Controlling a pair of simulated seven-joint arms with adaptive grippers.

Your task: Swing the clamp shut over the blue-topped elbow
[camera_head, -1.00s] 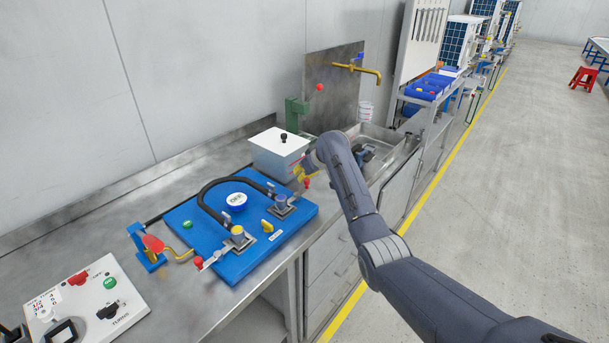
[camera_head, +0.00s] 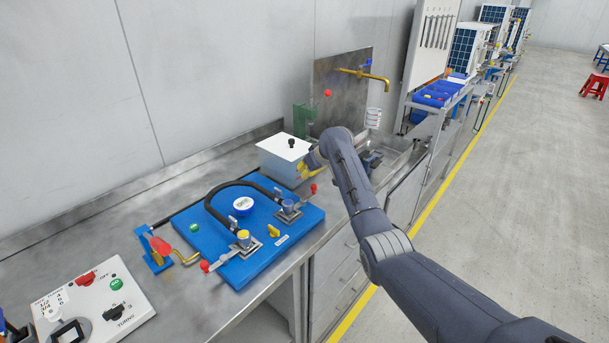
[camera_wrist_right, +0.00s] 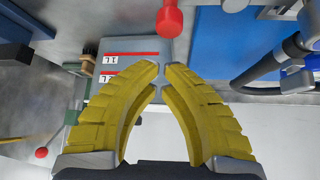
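The blue-topped elbow (camera_head: 288,205) sits at the right end of a black hose on the blue board (camera_head: 250,270). Its clamp handle has a red knob (camera_head: 313,188) and points outward, away from the elbow, towards the white-lidded box. In the right wrist view the red knob (camera_wrist_right: 169,20) is just beyond the fingertips, apart from them. My right gripper (camera_wrist_right: 161,68) has yellow fingers with tips nearly together and nothing between them. In the head view its fingers (camera_head: 304,171) are partly hidden behind my wrist, beside the box. My left gripper is not seen.
The white-lidded box (camera_head: 284,146) stands behind the board. A brass tap (camera_head: 365,74) overhangs the sink. A switch panel (camera_head: 95,305) lies at lower left.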

